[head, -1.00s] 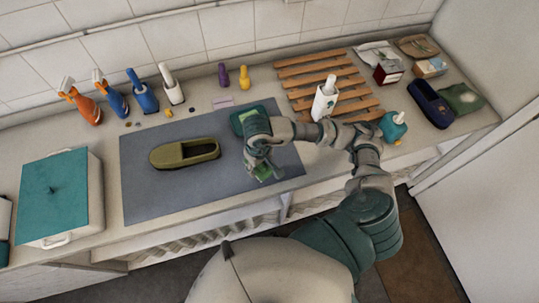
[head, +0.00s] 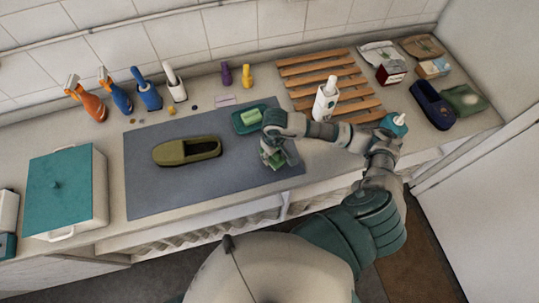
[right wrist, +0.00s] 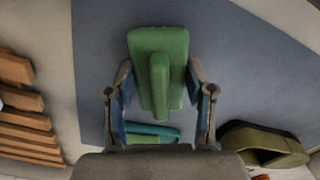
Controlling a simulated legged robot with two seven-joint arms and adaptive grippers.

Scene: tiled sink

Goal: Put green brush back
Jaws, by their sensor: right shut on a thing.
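My right gripper (head: 275,160) is above the right part of the grey mat. It is shut on the green brush (right wrist: 160,70), whose block and raised handle ridge show between the fingers in the right wrist view. In the head view the brush is mostly hidden by the gripper. A teal tray (head: 238,126) with a light green block (head: 251,117) in it lies on the mat's back right corner, just behind the gripper. The tray also shows past the brush in the right wrist view (right wrist: 160,129). My left gripper is not in view.
An olive shoe (head: 187,151) lies on the grey mat (head: 150,195). Spray bottles (head: 88,102) line the back left. A lidded box (head: 62,190) is far left.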

